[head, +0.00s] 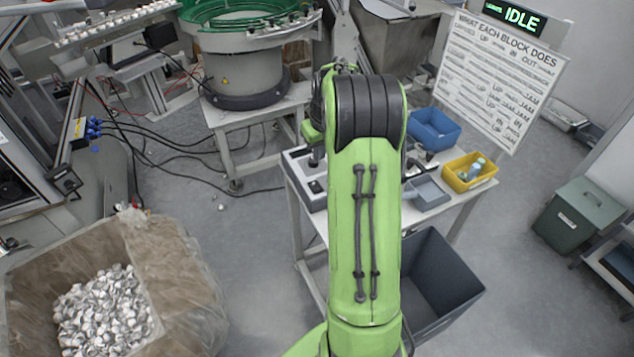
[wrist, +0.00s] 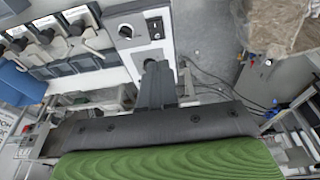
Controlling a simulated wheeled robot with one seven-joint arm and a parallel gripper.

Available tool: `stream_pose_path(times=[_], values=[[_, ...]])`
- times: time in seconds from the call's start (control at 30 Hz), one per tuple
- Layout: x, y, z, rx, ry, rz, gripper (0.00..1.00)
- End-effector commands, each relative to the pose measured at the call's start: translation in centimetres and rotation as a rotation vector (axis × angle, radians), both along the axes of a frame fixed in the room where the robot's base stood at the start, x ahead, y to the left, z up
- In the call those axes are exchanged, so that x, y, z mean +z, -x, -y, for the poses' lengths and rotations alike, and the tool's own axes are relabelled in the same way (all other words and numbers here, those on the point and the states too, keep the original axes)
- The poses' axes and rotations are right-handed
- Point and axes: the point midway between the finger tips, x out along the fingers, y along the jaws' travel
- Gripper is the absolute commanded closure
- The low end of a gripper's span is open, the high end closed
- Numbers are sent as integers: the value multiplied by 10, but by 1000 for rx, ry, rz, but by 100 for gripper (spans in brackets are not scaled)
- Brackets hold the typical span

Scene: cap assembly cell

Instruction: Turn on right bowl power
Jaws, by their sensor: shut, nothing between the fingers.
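A light grey control box (head: 303,178) sits at the left end of the small table, and its face (wrist: 129,53) fills the upper middle of the wrist view. That face carries a round knob (wrist: 125,31) and a black rocker switch (wrist: 157,28) beside it. A dark round part at my fingertips is partly hidden. My gripper (wrist: 156,66) is shut and empty, its tips over the lower part of the box face; contact cannot be told. No readable label shows which control is the right bowl power. A green feeder bowl (head: 240,14) stands behind.
On the table are a blue bin (head: 434,128), a yellow bin (head: 468,172) and a grey tray (head: 426,192). Several levers (wrist: 58,48) line up beside the box. A dark open bin (head: 440,285) stands on the floor. A carton of caps (head: 180,255) is at left. Cables cross the floor.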

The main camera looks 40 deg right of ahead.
Motion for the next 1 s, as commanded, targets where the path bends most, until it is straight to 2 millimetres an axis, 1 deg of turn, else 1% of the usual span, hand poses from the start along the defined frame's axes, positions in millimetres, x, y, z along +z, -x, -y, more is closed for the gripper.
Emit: stream_pose_path(times=[0.03,0.1,0.37,0.47,0.57,0.93,1.0], values=[[-6,0,7,-5,-4,-3,100],[-9,-1,11,-6,-5,-4,100],[-10,-1,11,-6,-5,-4,100],[-15,-2,11,-6,-6,-5,100],[-30,-5,11,-6,-9,-7,100],[-110,-23,16,-6,-9,-7,100],[-123,-21,16,-7,-8,-7,100]])
